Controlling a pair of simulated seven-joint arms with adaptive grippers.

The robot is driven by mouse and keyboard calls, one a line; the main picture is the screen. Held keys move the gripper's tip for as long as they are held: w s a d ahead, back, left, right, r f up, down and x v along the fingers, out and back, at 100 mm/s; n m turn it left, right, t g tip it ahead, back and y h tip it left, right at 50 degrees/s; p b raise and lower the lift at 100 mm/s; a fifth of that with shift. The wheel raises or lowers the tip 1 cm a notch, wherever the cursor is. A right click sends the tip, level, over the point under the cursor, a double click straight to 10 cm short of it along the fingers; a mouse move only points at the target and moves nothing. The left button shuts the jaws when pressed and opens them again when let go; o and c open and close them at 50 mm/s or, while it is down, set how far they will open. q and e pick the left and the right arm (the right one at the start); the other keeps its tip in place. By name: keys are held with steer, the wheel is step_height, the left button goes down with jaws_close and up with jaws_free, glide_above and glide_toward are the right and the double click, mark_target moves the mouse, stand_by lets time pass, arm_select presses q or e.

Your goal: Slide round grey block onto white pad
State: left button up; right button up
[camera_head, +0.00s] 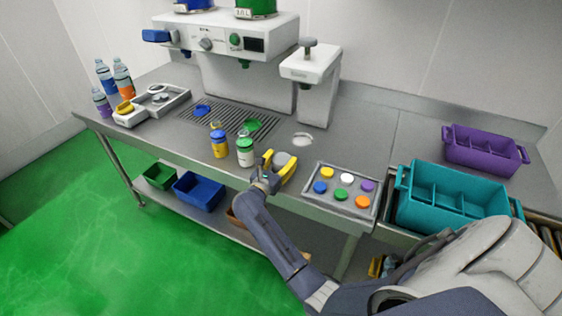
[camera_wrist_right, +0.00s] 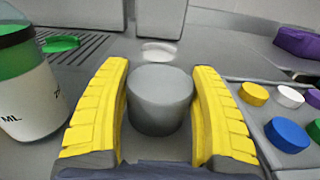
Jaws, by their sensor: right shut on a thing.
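The round grey block (camera_wrist_right: 160,98) stands upright on the counter between the yellow fingers of my right gripper (camera_wrist_right: 162,110), which is shut on it. In the head view the block (camera_head: 281,158) shows between the fingers of my right gripper (camera_head: 280,168). The white pad (camera_head: 302,139) lies flat on the counter, beyond the block and a little to its right. In the right wrist view the pad (camera_wrist_right: 160,50) is straight behind the block, apart from it, with its far part near the grey stand. My left gripper is not in view.
A green-capped bottle (camera_head: 245,150) stands just left of my right gripper, with a yellow one (camera_head: 219,143) beyond it. A tray (camera_head: 316,186) of coloured caps is close on the right. A dispenser (camera_head: 314,85) rises behind the pad. Teal (camera_head: 425,216) and purple (camera_head: 482,153) crates stand right.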

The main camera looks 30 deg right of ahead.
steer(key=shift+x, duration=2.6)
steer(key=shift+r, duration=0.1)
steer(key=shift+x, duration=3.1)
steer(key=shift+w+r, duration=0.1)
